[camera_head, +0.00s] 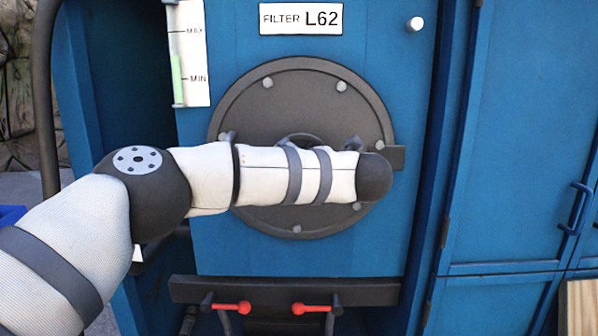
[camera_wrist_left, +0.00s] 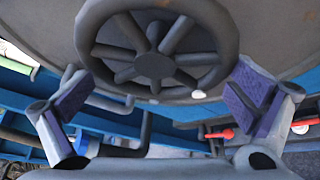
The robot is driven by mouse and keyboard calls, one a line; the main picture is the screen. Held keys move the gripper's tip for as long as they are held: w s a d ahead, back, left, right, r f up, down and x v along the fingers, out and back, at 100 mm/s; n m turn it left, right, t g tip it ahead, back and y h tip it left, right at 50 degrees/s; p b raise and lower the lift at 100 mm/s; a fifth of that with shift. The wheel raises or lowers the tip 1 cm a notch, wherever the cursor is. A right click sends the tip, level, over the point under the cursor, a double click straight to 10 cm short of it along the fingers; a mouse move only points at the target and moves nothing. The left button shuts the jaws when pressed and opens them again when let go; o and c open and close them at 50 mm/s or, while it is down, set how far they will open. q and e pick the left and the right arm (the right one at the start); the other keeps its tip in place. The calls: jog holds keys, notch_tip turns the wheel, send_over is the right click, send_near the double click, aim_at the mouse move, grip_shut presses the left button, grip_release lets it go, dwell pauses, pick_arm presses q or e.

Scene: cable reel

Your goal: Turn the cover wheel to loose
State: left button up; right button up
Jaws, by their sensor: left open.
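The round dark grey filter cover (camera_head: 240,110) with bolts on its rim is set in the blue cabinet front. My left arm crosses in front of it and hides most of the wheel; only a bit of the wheel's top rim (camera_head: 298,138) shows there. In the left wrist view the grey spoked wheel (camera_wrist_left: 155,66) is at the top centre, facing me. My left gripper (camera_wrist_left: 160,100) is open, its two purple-padded fingers apart to the left and right below the wheel. I see no contact with the wheel. My right gripper is not in view.
A label reading FILTER L62 (camera_head: 301,18) is above the cover, with a level gauge (camera_head: 188,55) to its left. Below, a dark bar (camera_head: 365,292) carries two red handles (camera_head: 231,308). Cabinet doors (camera_head: 510,150) with a handle stand to the right.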

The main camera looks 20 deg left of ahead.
pick_arm(q)
jog(key=v, duration=1.1)
jog(key=shift+s+d, duration=0.2)
jog(key=shift+s, duration=0.15)
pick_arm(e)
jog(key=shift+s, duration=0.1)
pick_arm(q)
jog(key=shift+r, duration=0.1)
